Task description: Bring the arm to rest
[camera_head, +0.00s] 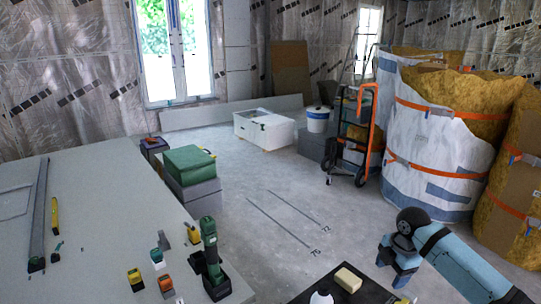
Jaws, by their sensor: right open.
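My right arm comes in from the lower right, blue with a dark grey joint. My right gripper (396,268) hangs at its end, pointing down, with its jaws open. It hangs near a dark surface (322,287) at the bottom edge, to the right of a yellow block (348,279). I see nothing held in it. My left gripper does not show.
A large grey panel table (100,220) at left holds a green drill (209,240), a long level (39,212) and several small tools. Green box (188,164), hand truck (367,125) and large insulation bags (430,140) stand behind. The middle floor (285,205) is clear.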

